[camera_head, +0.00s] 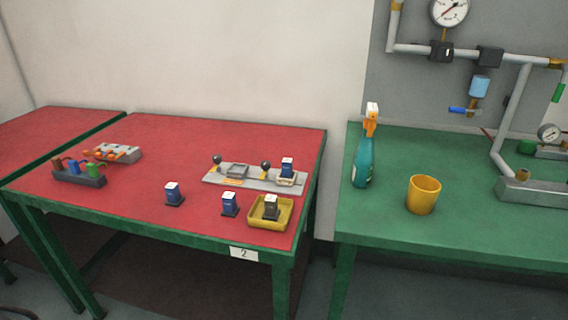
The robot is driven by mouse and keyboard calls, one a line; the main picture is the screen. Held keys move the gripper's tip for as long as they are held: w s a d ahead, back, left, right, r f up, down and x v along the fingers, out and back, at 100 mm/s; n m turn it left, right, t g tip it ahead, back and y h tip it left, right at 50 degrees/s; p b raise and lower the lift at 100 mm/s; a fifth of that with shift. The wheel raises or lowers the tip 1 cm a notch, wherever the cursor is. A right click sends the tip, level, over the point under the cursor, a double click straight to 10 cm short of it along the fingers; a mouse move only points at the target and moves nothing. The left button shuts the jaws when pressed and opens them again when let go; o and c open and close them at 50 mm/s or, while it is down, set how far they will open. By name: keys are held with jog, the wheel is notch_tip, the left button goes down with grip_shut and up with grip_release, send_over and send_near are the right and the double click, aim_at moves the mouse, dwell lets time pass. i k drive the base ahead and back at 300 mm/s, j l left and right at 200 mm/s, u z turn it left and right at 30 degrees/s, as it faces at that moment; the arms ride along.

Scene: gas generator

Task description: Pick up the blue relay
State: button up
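Several small relays with white tops are on the red table. One blue relay (172,193) stands upright on the red surface near the front edge. A second blue relay (229,204) stands to its right, just left of the yellow tray. A third blue relay (287,168) sits in a pale socket at the right end of a grey panel. A dark grey relay (270,207) stands inside the yellow tray. I cannot tell which blue relay the task means. My gripper is not in view.
The grey panel (212,178) carries two black-knobbed levers. The yellow tray (285,223) is at the front right corner. Coloured connector blocks (80,177) are at left. The green table (460,232) holds a spray bottle (362,160) and a yellow cup (423,195).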

aim_at(286, 172)
jog(key=l+u, duration=0.1)
jog(key=u, duration=0.4)
jog(key=l+u, duration=0.1)
jog(key=u, duration=0.35)
jog(key=l+u, duration=0.1)
jog(key=u, duration=0.4)
jog(key=l+u, duration=0.3)
jog(key=k+l+u, duration=0.25)
jog(key=l+u, duration=0.3)
jog(key=k+l+u, duration=0.15)
jog(key=k+l, duration=0.35)
jog(key=l, duration=0.2)
jog(key=k+l+u, duration=0.15)
jog(key=k+l, duration=0.4)
jog(key=l, duration=0.1)
